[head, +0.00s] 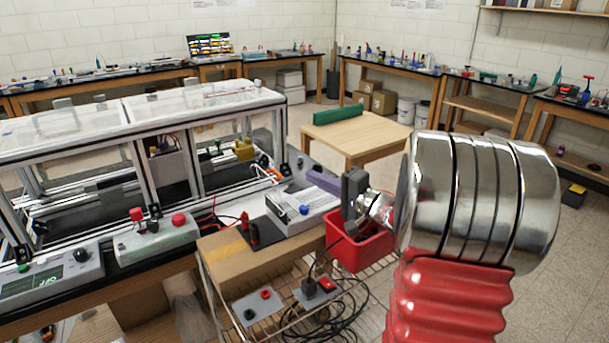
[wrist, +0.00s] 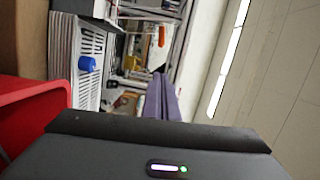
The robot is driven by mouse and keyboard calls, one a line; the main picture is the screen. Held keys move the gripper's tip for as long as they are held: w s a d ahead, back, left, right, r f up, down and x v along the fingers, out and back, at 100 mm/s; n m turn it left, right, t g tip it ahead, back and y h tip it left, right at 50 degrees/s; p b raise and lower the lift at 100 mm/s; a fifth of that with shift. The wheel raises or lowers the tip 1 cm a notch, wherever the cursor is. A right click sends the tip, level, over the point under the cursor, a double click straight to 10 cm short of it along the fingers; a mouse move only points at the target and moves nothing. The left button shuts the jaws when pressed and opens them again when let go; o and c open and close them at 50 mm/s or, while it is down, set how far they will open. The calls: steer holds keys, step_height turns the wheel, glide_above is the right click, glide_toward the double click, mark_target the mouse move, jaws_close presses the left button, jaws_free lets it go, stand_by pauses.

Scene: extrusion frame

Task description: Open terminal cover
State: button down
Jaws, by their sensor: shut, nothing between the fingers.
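My gripper (head: 353,196), dark grey, is at the end of my arm in the head view. The white box has a blue knob (head: 304,210). It shows at the left in the wrist view (wrist: 65,70). I cannot pick out for sure which part is the terminal cover. My gripper is not seen touching the box.
A purple block (head: 322,180) lies behind the white box. The clear-panelled extrusion frame (head: 139,145) stands to the left. A black and red part (head: 250,235) sits left of the box. A cable hangs by the wire rack (head: 345,300). A wooden table (head: 375,135) stands behind.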

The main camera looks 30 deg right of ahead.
steer(key=v, duration=0.3)
steer(key=shift+s, duration=0.25)
stand_by(0.4)
